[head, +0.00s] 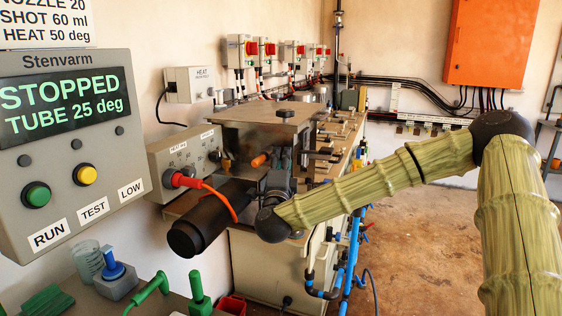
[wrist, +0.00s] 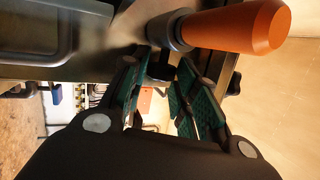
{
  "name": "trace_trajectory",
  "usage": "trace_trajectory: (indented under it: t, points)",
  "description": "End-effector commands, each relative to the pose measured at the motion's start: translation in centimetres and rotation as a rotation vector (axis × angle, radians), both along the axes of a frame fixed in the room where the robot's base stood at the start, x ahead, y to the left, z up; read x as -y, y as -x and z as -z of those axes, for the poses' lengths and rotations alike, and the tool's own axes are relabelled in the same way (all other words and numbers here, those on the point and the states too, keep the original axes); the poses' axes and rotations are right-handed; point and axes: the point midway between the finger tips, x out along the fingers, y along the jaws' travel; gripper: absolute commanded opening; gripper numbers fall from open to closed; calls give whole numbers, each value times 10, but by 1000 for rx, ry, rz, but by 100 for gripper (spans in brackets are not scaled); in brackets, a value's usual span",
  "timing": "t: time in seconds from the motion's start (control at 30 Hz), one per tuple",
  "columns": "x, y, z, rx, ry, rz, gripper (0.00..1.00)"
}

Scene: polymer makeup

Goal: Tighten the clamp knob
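An orange handle (wrist: 235,27) on a grey collar (wrist: 168,30) crosses the top of the wrist view. It also shows small in the head view (head: 262,158). My gripper (wrist: 168,66) is just below the collar in the wrist view, its two green-padded fingers apart. A small dark part (wrist: 160,70) shows between the fingertips. I cannot tell whether it is the clamp knob or whether the fingers touch it. In the head view my wrist is at the front of the machine, and the fingers are mostly hidden there.
A metal machine bench (head: 270,112) stands behind my wrist. A black cylinder (head: 205,222) juts out left of it, with an orange cable (head: 222,195) nearby. A control panel (head: 65,150) reading STOPPED is at left. Open floor (head: 430,240) lies to the right.

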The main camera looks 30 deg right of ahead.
Motion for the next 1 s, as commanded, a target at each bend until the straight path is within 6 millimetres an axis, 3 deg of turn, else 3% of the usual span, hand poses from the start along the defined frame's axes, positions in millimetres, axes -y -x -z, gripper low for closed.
trace_trajectory:
  t: [0.03,0.1,0.53,1.0]
  points:
    - [0,0,0,0,0,0,14]
    - [0,0,0,0,0,0,2]
    - [-1,1,-6,-52,-58,-2,2]
    - [-1,1,-17,-295,-331,0,2]
